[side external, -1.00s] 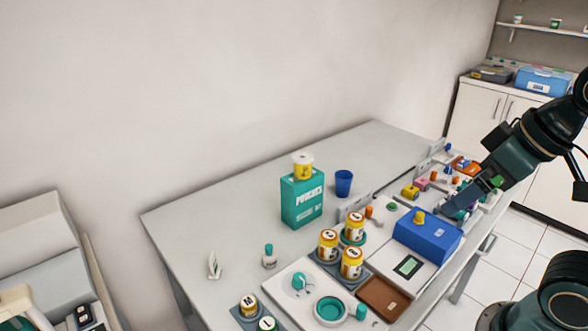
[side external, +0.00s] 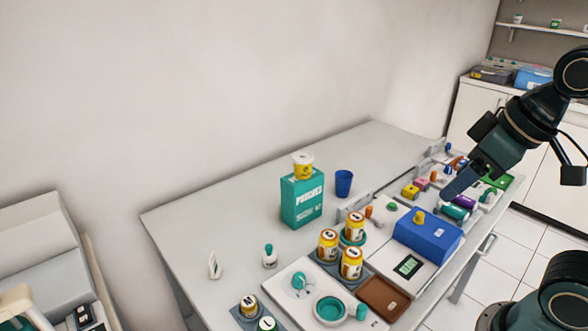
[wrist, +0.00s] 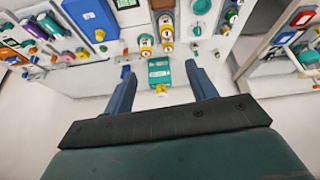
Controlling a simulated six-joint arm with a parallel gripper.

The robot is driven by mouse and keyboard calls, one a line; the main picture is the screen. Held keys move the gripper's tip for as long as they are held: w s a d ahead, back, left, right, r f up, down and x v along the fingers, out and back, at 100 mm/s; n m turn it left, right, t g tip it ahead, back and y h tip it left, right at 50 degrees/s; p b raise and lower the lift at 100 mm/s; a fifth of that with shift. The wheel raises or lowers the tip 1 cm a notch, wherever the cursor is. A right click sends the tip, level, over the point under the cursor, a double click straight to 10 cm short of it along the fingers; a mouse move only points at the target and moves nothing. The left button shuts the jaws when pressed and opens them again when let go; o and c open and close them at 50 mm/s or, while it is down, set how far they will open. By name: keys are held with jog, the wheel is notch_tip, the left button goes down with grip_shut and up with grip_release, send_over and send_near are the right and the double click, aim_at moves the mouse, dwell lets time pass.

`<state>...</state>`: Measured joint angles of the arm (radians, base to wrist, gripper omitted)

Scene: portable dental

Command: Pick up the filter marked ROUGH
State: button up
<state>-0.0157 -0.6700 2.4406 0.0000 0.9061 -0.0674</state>
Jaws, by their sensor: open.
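I cannot read the word ROUGH on anything, so I cannot tell which thing is the filter. Small coloured cylinders lie at the table's right end in the side view, among them a green one (side external: 454,212) and a purple one (side external: 465,201). A purple cylinder also shows at the upper left of the wrist view (wrist: 38,31). My gripper (side external: 447,194) is above the table near these cylinders. In the wrist view my gripper (wrist: 161,84) is open, its fingers apart and nothing visibly held.
A blue box (side external: 428,238) with a yellow knob stands in front. A teal box (side external: 302,203) carries a yellow-and-white tub (side external: 303,167). A blue cup (side external: 344,183) and several labelled jars (side external: 328,245) stand nearby. The table's back left is clear.

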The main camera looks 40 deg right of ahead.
jog(key=w+a+r+n+g, duration=0.15)
jog(key=w+n, duration=0.25)
jog(key=w, duration=0.6)
jog(key=n+g, duration=0.4)
jog(key=n, duration=0.8)
send_over(270, 245)
notch_tip(270, 245, down, 18)
jog(key=shift+f, duration=0.25)
notch_tip(270, 245, down, 8)
jog(key=shift+f, duration=0.25)
jog(key=shift+f, duration=0.15)
